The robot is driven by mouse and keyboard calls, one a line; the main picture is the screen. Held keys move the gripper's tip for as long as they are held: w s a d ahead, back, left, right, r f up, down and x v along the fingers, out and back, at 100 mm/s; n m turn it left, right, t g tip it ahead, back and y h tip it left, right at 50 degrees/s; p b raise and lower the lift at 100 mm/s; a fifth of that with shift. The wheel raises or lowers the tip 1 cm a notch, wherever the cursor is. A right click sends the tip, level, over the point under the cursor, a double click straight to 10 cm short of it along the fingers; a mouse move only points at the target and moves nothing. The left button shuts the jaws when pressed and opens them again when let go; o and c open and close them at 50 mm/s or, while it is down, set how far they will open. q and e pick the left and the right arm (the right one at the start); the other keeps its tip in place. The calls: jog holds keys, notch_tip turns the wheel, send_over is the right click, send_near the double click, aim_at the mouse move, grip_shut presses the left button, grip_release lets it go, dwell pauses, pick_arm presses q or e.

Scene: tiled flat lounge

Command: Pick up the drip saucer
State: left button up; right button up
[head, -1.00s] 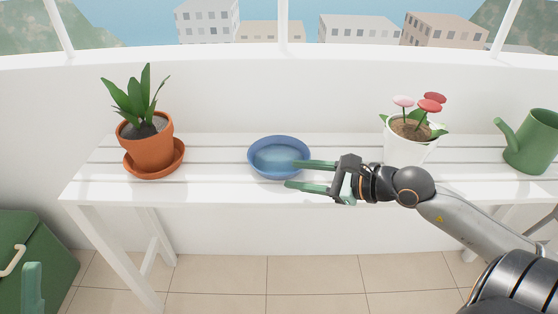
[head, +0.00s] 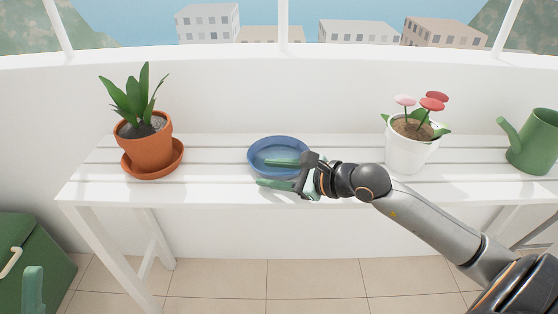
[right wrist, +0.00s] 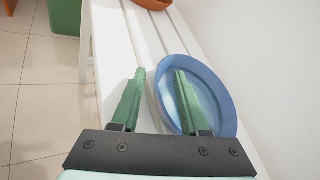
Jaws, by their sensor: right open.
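The drip saucer (head: 280,147) is a round blue dish lying flat on the white slatted bench, left of centre. My right gripper (head: 264,172) is open at its near right side. One finger reaches over the inside of the dish and the other is outside its near rim. The right wrist view shows the same, with the saucer (right wrist: 224,98) under the right finger and the left finger over the slats. I cannot tell whether either finger touches it. A green finger of my left gripper (head: 33,290) shows at the lower left edge; its other finger is not visible.
On the bench (head: 215,190) stand a plant in a terracotta pot (head: 146,152) with its own saucer, a white flowerpot (head: 408,155) and a green watering can (head: 535,145). A white wall is behind. A green box (head: 45,250) stands at lower left.

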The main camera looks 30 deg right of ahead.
jog(key=shift+w, duration=0.1)
grip_shut()
dwell(0.3)
dwell(1.1)
